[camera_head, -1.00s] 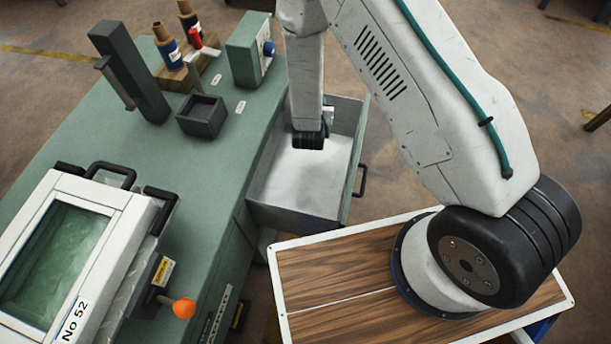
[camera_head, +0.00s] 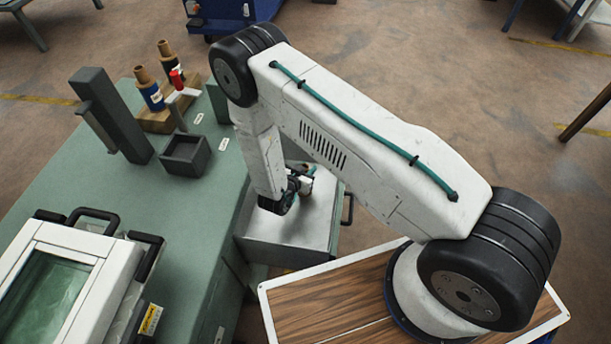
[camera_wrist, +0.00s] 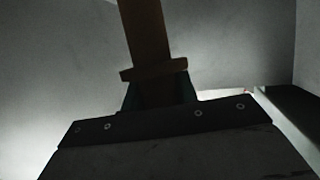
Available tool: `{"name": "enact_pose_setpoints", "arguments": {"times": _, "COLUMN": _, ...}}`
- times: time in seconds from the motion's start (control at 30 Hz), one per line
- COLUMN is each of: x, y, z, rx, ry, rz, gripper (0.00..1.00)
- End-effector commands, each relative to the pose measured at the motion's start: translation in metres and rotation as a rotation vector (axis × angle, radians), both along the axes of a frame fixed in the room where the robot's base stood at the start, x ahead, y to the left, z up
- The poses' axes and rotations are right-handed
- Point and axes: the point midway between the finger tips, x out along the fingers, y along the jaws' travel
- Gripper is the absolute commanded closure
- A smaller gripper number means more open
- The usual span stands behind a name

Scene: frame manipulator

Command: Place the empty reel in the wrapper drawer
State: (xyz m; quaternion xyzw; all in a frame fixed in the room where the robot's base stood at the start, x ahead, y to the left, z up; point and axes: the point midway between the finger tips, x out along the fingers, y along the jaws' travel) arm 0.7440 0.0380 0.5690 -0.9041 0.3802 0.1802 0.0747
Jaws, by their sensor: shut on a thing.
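My gripper (camera_wrist: 158,92) is shut on the empty reel (camera_wrist: 145,35), a plain brown tube with a wider collar near the fingers. In the wrist view the reel sticks out past the fingers, with pale grey drawer walls around it. The wrapper drawer (camera_head: 312,222) is pulled out from the green bench in the head view. My gripper also shows there (camera_head: 306,172), at the drawer and partly hidden by my wrist and forearm.
The green bench (camera_head: 185,215) carries a wooden stand (camera_head: 158,122) with two blue-wrapped reels (camera_head: 152,97), a dark open box (camera_head: 186,155), a dark upright post (camera_head: 118,118) and a white-framed glass lid (camera_head: 55,285). The drawer handle (camera_head: 348,208) sticks out at its right.

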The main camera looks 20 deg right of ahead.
Motion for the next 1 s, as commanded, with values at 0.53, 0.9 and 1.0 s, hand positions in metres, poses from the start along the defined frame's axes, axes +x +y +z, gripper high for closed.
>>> {"name": "enact_pose_setpoints", "arguments": {"times": 0.53, "x": 0.0, "y": 0.0, "z": -0.034, "rx": -0.001, "ry": 0.001, "rz": 0.0, "gripper": 0.94}}
{"name": "enact_pose_setpoints", "arguments": {"times": 0.9, "x": 0.0, "y": 0.0, "z": -0.034, "rx": 0.0, "ry": 0.0, "rz": 0.001, "gripper": 0.49}}
{"name": "enact_pose_setpoints", "arguments": {"times": 1.0, "x": 0.0, "y": 0.001, "z": -0.03, "rx": 0.0, "ry": 0.0, "rz": 0.001, "gripper": 0.49}}
